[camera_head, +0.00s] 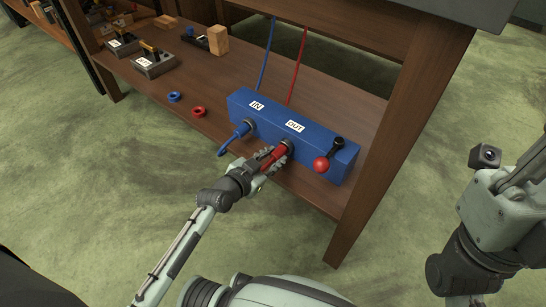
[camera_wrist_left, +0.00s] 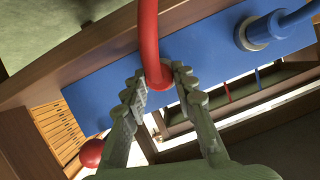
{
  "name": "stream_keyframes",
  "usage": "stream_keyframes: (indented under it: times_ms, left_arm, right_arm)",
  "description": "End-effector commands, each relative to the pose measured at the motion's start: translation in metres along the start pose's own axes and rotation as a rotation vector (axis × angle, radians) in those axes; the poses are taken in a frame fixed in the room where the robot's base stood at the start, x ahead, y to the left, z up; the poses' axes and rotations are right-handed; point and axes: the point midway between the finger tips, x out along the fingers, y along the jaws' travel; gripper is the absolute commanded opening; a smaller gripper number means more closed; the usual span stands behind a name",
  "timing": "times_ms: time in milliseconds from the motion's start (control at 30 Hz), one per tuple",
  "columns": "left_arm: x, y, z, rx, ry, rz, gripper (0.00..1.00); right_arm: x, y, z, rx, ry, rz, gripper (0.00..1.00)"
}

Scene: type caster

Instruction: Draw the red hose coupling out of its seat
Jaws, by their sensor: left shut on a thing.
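The red hose coupling (camera_head: 280,152) is at the OUT port on the front of the blue block (camera_head: 337,167). My left gripper (camera_head: 267,162) is shut on it, with its fingers on either side. In the left wrist view, the red hose (camera_wrist_left: 149,40) runs down between the two fingers (camera_wrist_left: 158,88). The fingers partly hide the coupling, so I cannot tell how deep it sits in its seat. My right arm shows at the right edge of the head view, but its gripper is out of frame.
A blue hose coupling (camera_head: 242,130) sits in the IN port beside it. A lever with a red ball (camera_head: 321,164) stands out on the right. Blue and red rings (camera_head: 198,112) lie on the wooden shelf (camera_head: 150,95). A shelf leg (camera_head: 400,135) stands right of the block.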

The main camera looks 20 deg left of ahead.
Motion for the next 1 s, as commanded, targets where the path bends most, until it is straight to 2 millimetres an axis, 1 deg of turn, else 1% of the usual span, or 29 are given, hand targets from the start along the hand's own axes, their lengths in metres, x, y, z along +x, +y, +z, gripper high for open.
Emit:
stream_keyframes:
  times_ms: [33,100,467,1000]
  left_arm:
    - [0.000,0.000,0.000,0.000,0.000,0.000,0.09]
    - [0.000,0.000,0.000,0.000,0.000,-0.001,0.00]
    - [-0.001,-0.001,0.000,0.001,0.000,-0.001,0.00]
    - [-0.011,0.000,0.004,0.000,0.001,0.000,0.00]
  right_arm:
    - [0.000,0.000,0.000,0.000,0.000,0.000,0.00]
    - [0.000,0.000,0.000,0.000,-0.001,0.000,0.00]
    - [0.001,0.000,0.000,0.000,-0.001,0.000,0.00]
    - [0.007,0.000,-0.001,-0.001,-0.001,0.000,0.00]
